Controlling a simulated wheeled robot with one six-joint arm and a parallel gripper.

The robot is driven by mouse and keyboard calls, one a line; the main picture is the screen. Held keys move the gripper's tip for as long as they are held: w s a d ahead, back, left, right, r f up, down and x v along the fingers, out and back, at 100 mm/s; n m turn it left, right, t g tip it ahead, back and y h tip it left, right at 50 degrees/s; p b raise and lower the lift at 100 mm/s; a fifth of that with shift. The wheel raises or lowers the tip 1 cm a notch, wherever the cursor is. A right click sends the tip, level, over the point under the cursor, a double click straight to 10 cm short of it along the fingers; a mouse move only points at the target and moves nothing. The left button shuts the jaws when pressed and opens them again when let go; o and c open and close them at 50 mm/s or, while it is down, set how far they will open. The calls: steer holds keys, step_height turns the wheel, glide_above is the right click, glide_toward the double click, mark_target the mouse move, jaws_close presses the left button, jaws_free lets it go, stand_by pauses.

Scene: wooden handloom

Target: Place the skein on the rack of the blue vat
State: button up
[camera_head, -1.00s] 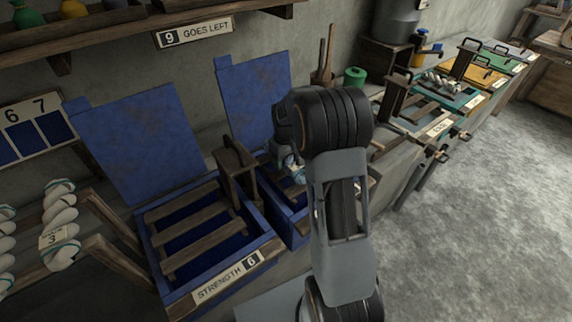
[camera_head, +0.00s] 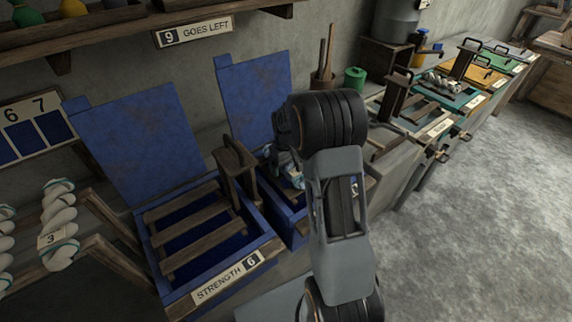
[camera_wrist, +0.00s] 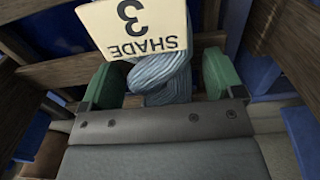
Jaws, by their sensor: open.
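A pale blue skein (camera_wrist: 160,78) with a cream tag reading "SHADE 3" (camera_wrist: 135,25) lies on wooden slats in the wrist view. My gripper (camera_wrist: 160,88) is open, with a green-padded finger on each side of the skein. In the head view, a small part of the skein (camera_head: 291,176) shows left of my arm, over the second blue vat (camera_head: 283,219). My arm hides most of that vat and my fingers there. The nearer blue vat (camera_head: 255,255), labelled "STRENGTH 6", has its lid up and an empty slatted rack (camera_head: 190,215).
Raised blue lids (camera_head: 255,97) stand behind both blue vats. White skeins (camera_head: 62,225) hang at the left, one tagged 3. Teal, yellow and green vats (camera_head: 485,77) run to the back right, a pale skein on one. The floor (camera_head: 480,220) at the right is clear.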

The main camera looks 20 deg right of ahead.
step_height(320, 180, up, 12)
steer(key=p, duration=0.1)
steer(key=shift+r, duration=0.15)
stand_by(0.4)
stand_by(0.4)
